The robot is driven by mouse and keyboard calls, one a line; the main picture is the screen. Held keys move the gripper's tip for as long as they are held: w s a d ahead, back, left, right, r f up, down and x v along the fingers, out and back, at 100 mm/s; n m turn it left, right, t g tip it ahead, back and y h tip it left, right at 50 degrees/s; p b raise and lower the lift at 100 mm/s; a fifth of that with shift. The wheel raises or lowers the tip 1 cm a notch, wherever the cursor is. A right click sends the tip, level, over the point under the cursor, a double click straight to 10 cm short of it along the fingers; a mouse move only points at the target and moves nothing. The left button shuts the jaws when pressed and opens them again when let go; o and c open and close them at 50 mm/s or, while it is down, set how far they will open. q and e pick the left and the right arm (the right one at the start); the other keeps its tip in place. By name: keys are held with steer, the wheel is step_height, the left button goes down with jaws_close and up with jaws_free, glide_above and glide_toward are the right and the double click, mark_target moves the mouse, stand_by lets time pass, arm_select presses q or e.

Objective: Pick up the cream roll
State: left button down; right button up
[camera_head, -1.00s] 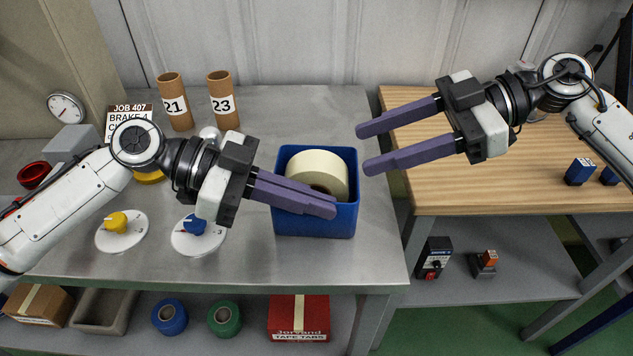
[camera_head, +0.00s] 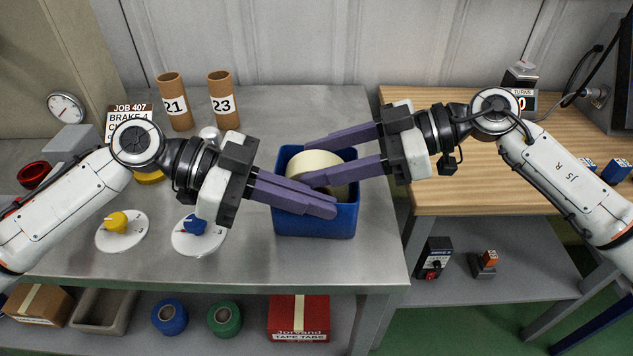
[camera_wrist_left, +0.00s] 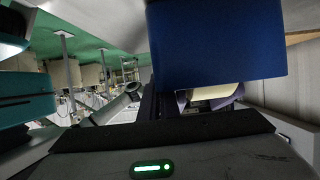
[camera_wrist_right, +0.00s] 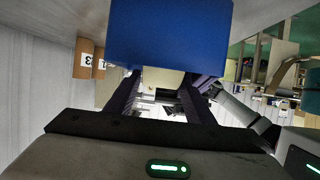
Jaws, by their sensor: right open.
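The cream roll (camera_head: 313,161) sits in the blue bin (camera_head: 318,226) on the grey bench. It shows partly beneath the bin in the left wrist view (camera_wrist_left: 212,93) and in the right wrist view (camera_wrist_right: 162,77). My right gripper (camera_head: 307,162) is open, its fingers reaching in from the right across the roll; part of the roll shows between them. I cannot tell if they touch it. My left gripper (camera_head: 335,205) has its fingers close together and looks shut, crossing over the bin's front part. Both grippers hide parts of the roll.
Two cardboard tubes (camera_head: 173,101) marked 21 and 23 stand behind the bin to the left. Yellow (camera_head: 117,222) and blue (camera_head: 195,225) knobs on white dials lie left of the bin. A wooden table (camera_head: 480,185) stands right, across a narrow gap.

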steer(key=shift+a+f, duration=0.25)
steer(key=shift+a, duration=0.25)
steer(key=shift+r, duration=0.1)
steer(key=c, duration=1)
steer(key=shift+r, duration=0.1)
step_height(320, 180, up, 10)
steer(key=shift+f, duration=0.1)
step_height(320, 180, up, 2)
